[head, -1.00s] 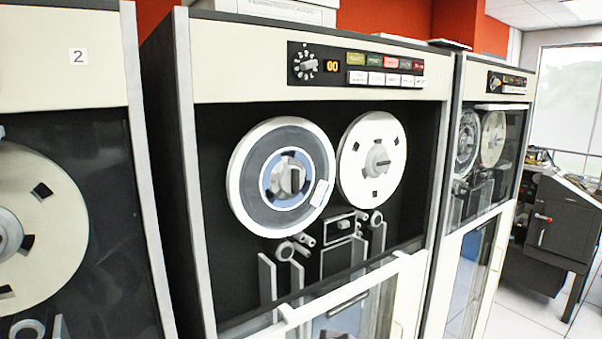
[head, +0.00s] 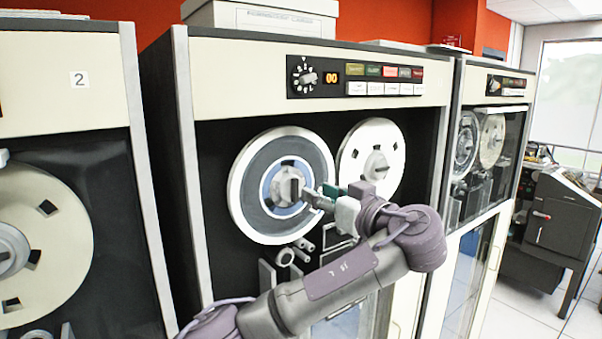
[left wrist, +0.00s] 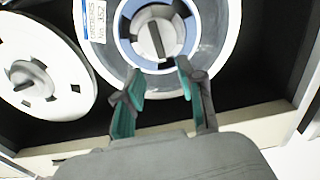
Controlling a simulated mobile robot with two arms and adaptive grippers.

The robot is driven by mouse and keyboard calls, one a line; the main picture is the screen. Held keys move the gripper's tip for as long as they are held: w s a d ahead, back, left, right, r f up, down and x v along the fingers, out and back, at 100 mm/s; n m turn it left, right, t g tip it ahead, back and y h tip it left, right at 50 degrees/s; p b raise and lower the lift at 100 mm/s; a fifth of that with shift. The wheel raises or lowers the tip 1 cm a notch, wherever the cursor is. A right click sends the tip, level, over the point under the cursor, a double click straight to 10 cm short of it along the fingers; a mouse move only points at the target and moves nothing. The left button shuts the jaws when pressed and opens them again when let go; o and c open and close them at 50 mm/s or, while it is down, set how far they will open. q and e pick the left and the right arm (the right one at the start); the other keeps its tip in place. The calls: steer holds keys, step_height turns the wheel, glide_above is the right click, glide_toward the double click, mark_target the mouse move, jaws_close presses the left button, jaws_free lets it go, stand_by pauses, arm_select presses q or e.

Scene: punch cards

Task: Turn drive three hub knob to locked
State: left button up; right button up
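The hub knob (head: 287,187) sits at the centre of the left tape reel (head: 245,200) on the middle drive, a grey disc with a raised bar. In the left wrist view the knob (left wrist: 158,38) shows its bar close to upright, leaning slightly. My left gripper (head: 316,192) reaches in from the lower right of the reel, its fingers just beside the knob. In the left wrist view the left gripper (left wrist: 158,85) is open, its teal-padded fingers apart and empty, just short of the knob. My right gripper is not in view.
The right reel (head: 362,155) with its own hub is close behind my left wrist. A control panel (head: 356,77) with a dial and buttons is above. Drive 2 (head: 60,75) stands at left, another drive (head: 497,85) at right.

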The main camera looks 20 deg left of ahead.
mark_target(297, 183)
arm_select(q)
steer(key=p+x, duration=0.1)
steer(key=x, duration=0.2)
steer(key=p+x, duration=0.1)
steer(key=x, duration=0.2)
steer(key=shift+s+r+p, duration=0.15)
steer(key=shift+r+p, duration=0.05)
steer(key=shift+p, duration=0.2)
steer(key=shift+w+a+f, duration=0.2)
steer(key=shift+w+a, duration=0.15)
steer(key=shift+a, duration=0.05)
jaws_close()
